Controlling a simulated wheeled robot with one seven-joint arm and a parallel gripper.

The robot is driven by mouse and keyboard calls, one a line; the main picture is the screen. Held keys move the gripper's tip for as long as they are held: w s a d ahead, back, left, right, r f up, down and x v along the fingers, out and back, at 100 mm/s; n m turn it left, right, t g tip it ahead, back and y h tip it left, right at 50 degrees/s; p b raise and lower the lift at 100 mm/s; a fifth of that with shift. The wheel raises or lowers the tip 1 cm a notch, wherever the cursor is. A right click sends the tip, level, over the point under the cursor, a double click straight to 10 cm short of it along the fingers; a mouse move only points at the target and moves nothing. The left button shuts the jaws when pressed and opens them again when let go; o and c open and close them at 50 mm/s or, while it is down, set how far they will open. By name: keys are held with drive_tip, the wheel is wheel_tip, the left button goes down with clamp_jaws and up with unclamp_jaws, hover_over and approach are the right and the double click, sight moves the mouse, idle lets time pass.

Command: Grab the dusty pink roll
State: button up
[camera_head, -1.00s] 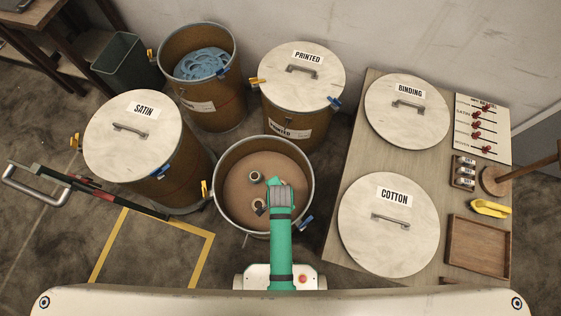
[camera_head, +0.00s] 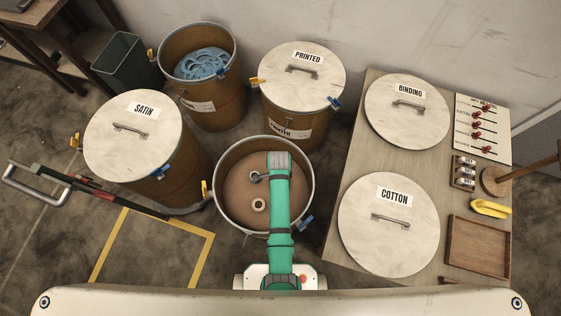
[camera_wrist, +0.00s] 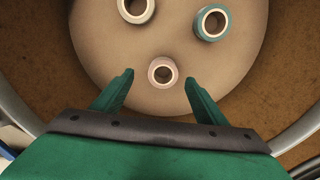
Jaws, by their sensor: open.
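The dusty pink roll (camera_wrist: 152,71) stands on end on the floor of the open drum, its hole facing up, in the wrist view. It lies between and slightly beyond the two green fingertips of my gripper (camera_wrist: 159,76). The gripper is open and empty, with clear gaps to the roll on both sides. In the head view my green arm reaches over the drum, and my gripper (camera_head: 264,177) is mostly hidden under its end. Which roll there is the pink one is hard to tell.
A teal roll (camera_wrist: 223,27) and a pale brownish roll (camera_wrist: 124,10) stand beyond the pink one. The drum wall (camera_head: 217,203) rings the workspace. Lidded satin (camera_head: 108,150) and printed (camera_head: 272,75) drums flank it. A table (camera_head: 342,180) with lids stands right.

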drive_tip(key=f, duration=0.5)
drive_tip(key=shift+w+d, duration=0.2)
drive_tip(key=shift+w, duration=0.2)
drive_tip(key=c, duration=1.1)
